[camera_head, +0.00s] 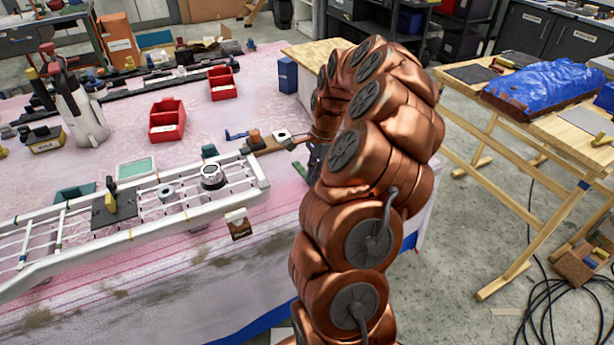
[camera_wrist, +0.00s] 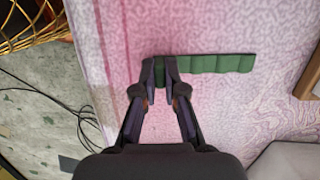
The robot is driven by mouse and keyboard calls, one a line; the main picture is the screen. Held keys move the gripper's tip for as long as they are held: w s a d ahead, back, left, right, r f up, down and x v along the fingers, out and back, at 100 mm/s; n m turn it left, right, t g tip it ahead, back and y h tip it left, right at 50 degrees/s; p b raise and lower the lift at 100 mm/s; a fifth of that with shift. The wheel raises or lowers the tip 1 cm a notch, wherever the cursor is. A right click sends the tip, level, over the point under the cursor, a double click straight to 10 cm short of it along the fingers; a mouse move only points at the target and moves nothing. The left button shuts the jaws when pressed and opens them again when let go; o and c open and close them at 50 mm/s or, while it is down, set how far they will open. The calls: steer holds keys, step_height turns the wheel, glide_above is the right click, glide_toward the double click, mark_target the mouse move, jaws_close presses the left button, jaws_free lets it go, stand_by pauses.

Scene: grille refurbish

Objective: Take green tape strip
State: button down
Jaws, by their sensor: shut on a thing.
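A green tape strip (camera_wrist: 222,63) lies lengthwise across the pink-patterned table cover in the wrist view, made up of several joined segments. My gripper (camera_wrist: 160,74) is shut on the strip's left end, with green showing between the two dark fingertips. The rest of the strip extends to the right, free of the jaws. I cannot tell whether the strip touches the cover or is slightly raised. In the head view my copper arm covers most of the area around the gripper, and a small dark green patch shows beside the arm.
The covered table (camera_head: 265,215) carries a white grille frame (camera_head: 130,232), red bins (camera_head: 167,119) and a spray bottle (camera_head: 82,112). A wooden trestle table (camera_head: 465,102) with a blue-draped item stands at right. Loose cables (camera_head: 570,300) lie on the floor.

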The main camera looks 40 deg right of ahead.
steer(key=shift+r, duration=0.85)
stand_by(0.5)
steer(key=shift+r, duration=1.65)
